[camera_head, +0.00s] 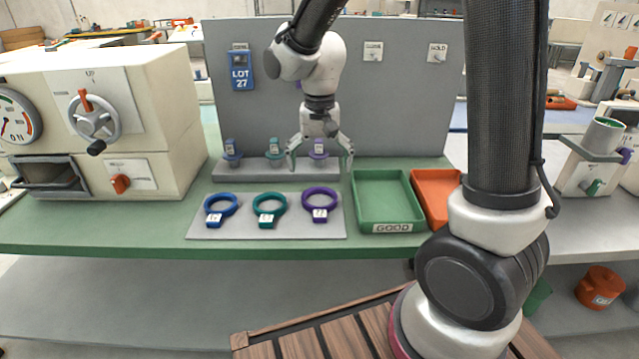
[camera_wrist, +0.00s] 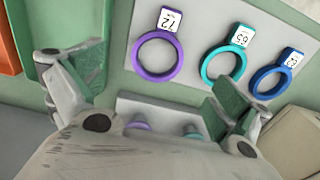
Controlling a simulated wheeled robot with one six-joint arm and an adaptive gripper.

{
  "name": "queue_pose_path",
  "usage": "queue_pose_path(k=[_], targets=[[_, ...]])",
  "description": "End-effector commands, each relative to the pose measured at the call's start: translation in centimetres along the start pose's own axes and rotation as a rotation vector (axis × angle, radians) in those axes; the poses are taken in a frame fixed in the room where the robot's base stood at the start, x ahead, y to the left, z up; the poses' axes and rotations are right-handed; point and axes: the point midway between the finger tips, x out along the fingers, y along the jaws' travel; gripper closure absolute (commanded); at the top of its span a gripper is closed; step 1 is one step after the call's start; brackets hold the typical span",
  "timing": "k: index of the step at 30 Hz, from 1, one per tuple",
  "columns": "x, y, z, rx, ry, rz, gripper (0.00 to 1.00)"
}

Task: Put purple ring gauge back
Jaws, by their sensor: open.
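The purple ring gauge (camera_head: 319,192) lies flat at the right end of the grey mat (camera_head: 200,227), its labelled tab towards the front edge. In the wrist view the purple ring (camera_wrist: 138,57) shows its tab marked 72. My gripper (camera_head: 320,162) is open and empty over the grey stand behind the mat. Its fingers spread to either side of the purple plug (camera_head: 318,148) at the stand's right end; I cannot tell whether they touch anything. In the wrist view my gripper (camera_wrist: 162,85) is spread, with the purple ring beyond it.
A teal ring (camera_head: 269,196) and a blue ring (camera_head: 220,202) lie left of the purple one on the mat. The green GOOD tray (camera_head: 383,195) and an orange tray (camera_head: 437,190) stand right. A grey panel (camera_head: 400,110) rises behind the stand; a cream machine (camera_head: 150,90) stands left.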

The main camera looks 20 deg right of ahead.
Motion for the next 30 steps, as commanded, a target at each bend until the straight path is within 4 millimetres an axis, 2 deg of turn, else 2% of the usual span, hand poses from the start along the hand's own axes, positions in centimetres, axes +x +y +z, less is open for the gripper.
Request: queue_pose_path(k=[3,10,13,17,22,24,27,30], targets=[[-1.7,-0.1,-0.1,0.0,0.002,-0.002,0.0],[-2.7,0.1,0.0,-0.001,0.002,-0.002,0.0],[-3.9,1.2,0.3,-0.012,0.018,-0.014,0.0],[-7.4,5.2,1.7,-0.058,0.076,-0.049,0.0],[-11.8,12.3,6.0,-0.154,0.193,-0.083,0.0],[-12.8,14.7,8.0,-0.194,0.241,-0.085,0.0],[-13.5,17.3,10.6,-0.243,0.3,-0.08,0.0],[-13.8,18.9,12.5,-0.277,0.342,-0.071,0.0]])
